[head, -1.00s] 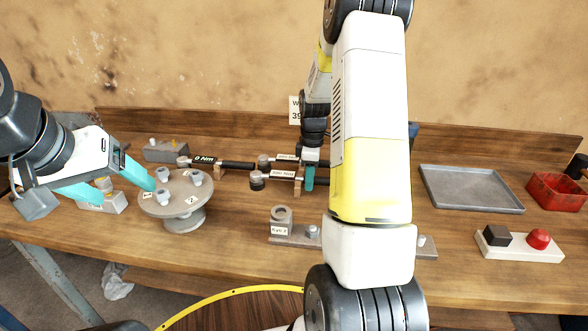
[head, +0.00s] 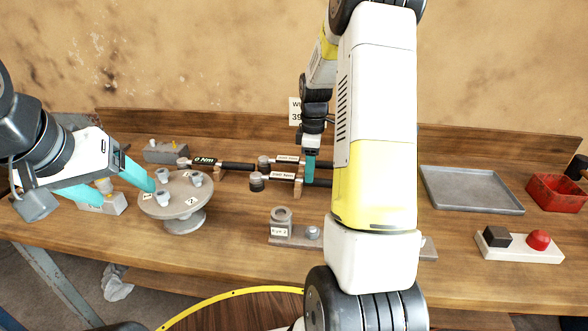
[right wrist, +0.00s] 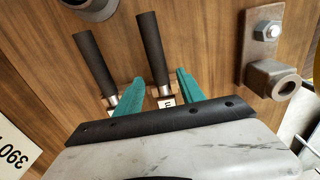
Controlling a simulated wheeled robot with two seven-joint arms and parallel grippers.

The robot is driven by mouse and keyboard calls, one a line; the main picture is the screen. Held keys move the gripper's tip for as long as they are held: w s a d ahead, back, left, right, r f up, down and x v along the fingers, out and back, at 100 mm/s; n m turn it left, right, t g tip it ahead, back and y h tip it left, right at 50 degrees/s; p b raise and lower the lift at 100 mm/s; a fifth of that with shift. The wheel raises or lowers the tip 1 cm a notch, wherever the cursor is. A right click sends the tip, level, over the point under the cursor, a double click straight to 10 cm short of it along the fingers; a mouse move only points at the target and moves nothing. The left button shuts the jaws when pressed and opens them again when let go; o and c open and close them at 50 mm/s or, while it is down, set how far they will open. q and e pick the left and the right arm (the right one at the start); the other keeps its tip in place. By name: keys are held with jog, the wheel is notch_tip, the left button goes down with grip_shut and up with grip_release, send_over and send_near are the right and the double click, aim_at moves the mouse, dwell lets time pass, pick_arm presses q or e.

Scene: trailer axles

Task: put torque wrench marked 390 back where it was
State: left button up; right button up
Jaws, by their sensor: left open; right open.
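Two torque wrenches with black handles and white labels lie at the bench middle, the far one (head: 285,159) and the near one (head: 282,175); their label numbers are too small to read surely. My right gripper (head: 311,170) is open and low at the near wrench. In the right wrist view its teal fingers (right wrist: 158,88) stand on either side of the near wrench (right wrist: 152,45), and the far wrench (right wrist: 95,65) lies outside them. A wall card (head: 295,111) reads 39 in part, and 390 in the right wrist view (right wrist: 14,150). My left gripper (head: 105,180) is open and empty beside a round stand.
A third wrench (head: 222,164) marked 0 Nm lies left of the pair. The round stand (head: 184,209) holds several grey parts. A steel fixture (head: 290,239) stands in front. A grey tray (head: 470,190), red bin (head: 556,192) and button box (head: 520,247) are right.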

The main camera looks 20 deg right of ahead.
jog(key=s+a+r+m+t, duration=0.1)
jog(key=s+a+r+m, duration=0.2)
jog(key=r, duration=0.6)
jog(key=s+a+r+m+t, duration=0.1)
jog(key=s+a+r+m, duration=0.15)
jog(key=s+r, duration=0.45)
jog(key=s+a+r+m+t+y, duration=0.1)
jog(key=s+a+m+t, duration=0.1)
jog(key=s, duration=0.5)
jog(key=s+a+r+m+t+y, duration=0.1)
jog(key=s+a+r+m+t, duration=0.1)
jog(key=s+a+m, duration=0.2)
jog(key=s+a, duration=0.1)
jog(key=s, duration=0.2)
jog(key=shift+a+r+m, duration=0.3)
jog(key=shift+a+m, duration=0.05)
jog(key=shift+a, duration=0.05)
